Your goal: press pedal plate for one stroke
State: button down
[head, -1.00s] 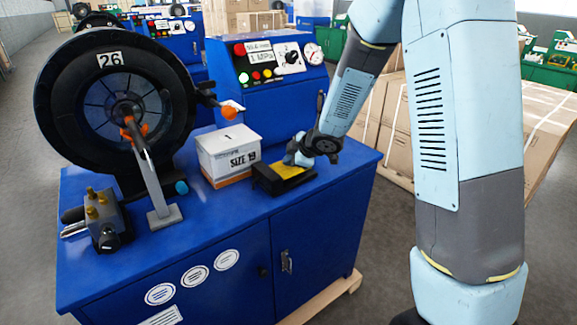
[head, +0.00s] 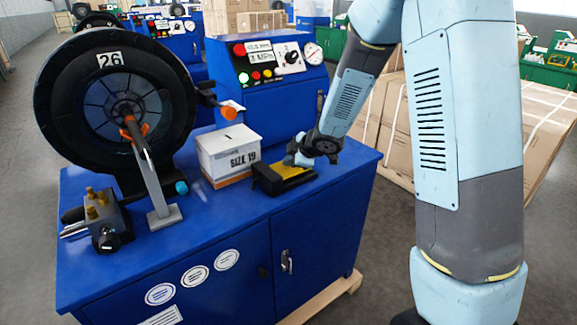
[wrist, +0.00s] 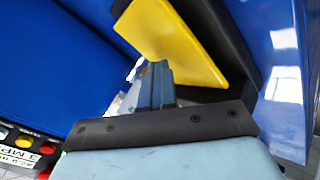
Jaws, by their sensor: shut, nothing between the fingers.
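The pedal (head: 268,186) is a black housing with a yellow plate (head: 295,170) on the blue bench top, right of the white SIZE 19 box. My gripper (head: 291,160) points down at the back of the plate, at its upper edge. In the wrist view the shut fingers (wrist: 156,80) overlap the lower-left edge of the yellow plate (wrist: 170,38), with nothing held between them. Whether the tips touch the plate or hover just over it cannot be told; the contact spot is hidden.
The white box (head: 229,155) stands close left of the pedal. The large black crimper head (head: 60,110) marked 26 and a valve block (head: 103,222) are farther left. The blue control panel (head: 265,110) rises behind. Bare bench top (head: 345,160) lies to the right.

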aim_at(288, 169)
jog(key=shift+r, duration=1.05)
jog(key=shift+s+a+r, duration=0.1)
jog(key=shift+a+r, duration=0.05)
jog(key=shift+r, duration=1.1)
jog(key=shift+s+a+r, duration=0.1)
jog(key=shift+r, duration=1.15)
jog(key=s+d+r+m+t+h, duration=0.25)
jog(key=s+d+r+m, duration=0.2)
jog(key=d+r, duration=0.35)
jog(key=s+d+r+m+t+h, duration=0.1)
jog(key=s+d+r+m+h, duration=0.3)
jog(key=d+r+m, duration=0.45)
jog(key=s+d+m+g, duration=0.2)
jog(key=s, duration=1)
jog(key=s+d+f+m+g, duration=0.1)
jog(key=s+d+m+g, duration=0.1)
jog(key=s, duration=1)
jog(key=shift+s+m+g+y, duration=0.3)
jog(key=shift+m+g+y, duration=0.05)
jog(key=shift+m, duration=0.45)
